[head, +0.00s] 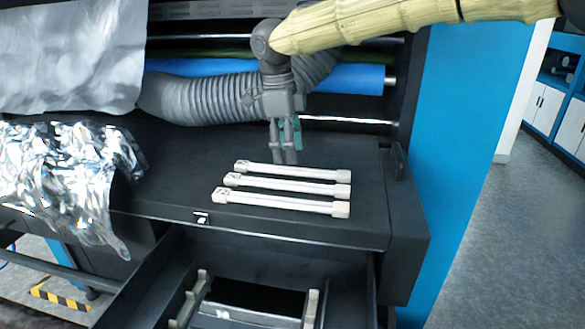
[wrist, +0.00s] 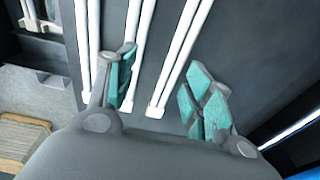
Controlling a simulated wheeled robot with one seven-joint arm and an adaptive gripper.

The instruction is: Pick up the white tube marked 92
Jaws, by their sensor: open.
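Three white tubes lie side by side on the black machine bed in the head view: a back tube (head: 310,173), a middle tube (head: 290,186) and a front tube (head: 280,202). Their end blocks carry small dark marks, too small to read, so I cannot tell which is marked 92. My gripper (head: 285,160) points down at the back tube's far side, near its middle. In the wrist view my gripper (wrist: 164,68) is open and empty, its teal-padded fingers apart. The tubes run between and beside the fingers there, the rightmost tube (wrist: 181,55) lying between them.
An open drawer (head: 255,245) with pale holders inside juts out below the bed. Crumpled silver foil (head: 65,180) hangs at left. A grey ribbed hose (head: 200,97) and blue roll (head: 350,78) are behind. A black bracket (head: 400,165) stands at the right edge. Bed left of the tubes is clear.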

